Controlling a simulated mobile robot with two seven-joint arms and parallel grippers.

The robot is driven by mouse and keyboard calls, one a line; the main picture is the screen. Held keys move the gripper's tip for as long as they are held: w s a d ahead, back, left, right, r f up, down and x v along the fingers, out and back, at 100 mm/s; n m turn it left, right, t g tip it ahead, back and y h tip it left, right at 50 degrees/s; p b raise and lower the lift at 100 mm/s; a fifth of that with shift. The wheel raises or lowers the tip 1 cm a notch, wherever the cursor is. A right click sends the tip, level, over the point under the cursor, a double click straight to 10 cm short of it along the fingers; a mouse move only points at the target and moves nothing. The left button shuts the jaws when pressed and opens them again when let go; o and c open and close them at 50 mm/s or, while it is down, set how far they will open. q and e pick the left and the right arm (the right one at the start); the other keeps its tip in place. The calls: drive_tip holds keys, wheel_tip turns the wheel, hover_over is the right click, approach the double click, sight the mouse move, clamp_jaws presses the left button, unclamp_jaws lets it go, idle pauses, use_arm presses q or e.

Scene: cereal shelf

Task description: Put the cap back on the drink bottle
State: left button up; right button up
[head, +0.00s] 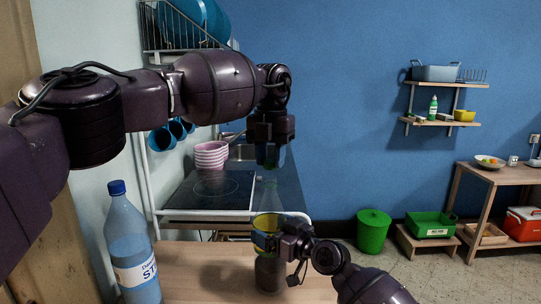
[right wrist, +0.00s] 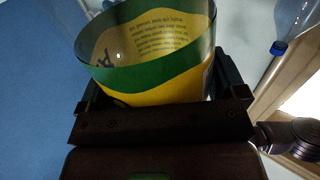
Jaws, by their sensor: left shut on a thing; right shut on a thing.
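The drink bottle (head: 267,222) is clear with a yellow and green label and stands upright over the wooden table. My right gripper (head: 272,243) is shut around its middle; the label (right wrist: 160,75) fills the right wrist view between the fingers. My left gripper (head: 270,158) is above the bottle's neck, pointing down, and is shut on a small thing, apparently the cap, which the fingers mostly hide. The bottle's top is just below the left fingertips; I cannot tell whether cap and neck touch.
A larger water bottle with a blue cap (head: 131,250) stands at the table's left; it also shows in the right wrist view (right wrist: 292,30). Behind the wooden table (head: 200,268) are a stove (head: 212,190) and pink bowls (head: 211,154). The table is bare between the two bottles.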

use_arm(q)
drive_tip(key=shift+f, duration=0.25)
idle(0.3)
drive_tip(key=shift+f, duration=0.9)
drive_tip(key=shift+f, duration=0.55)
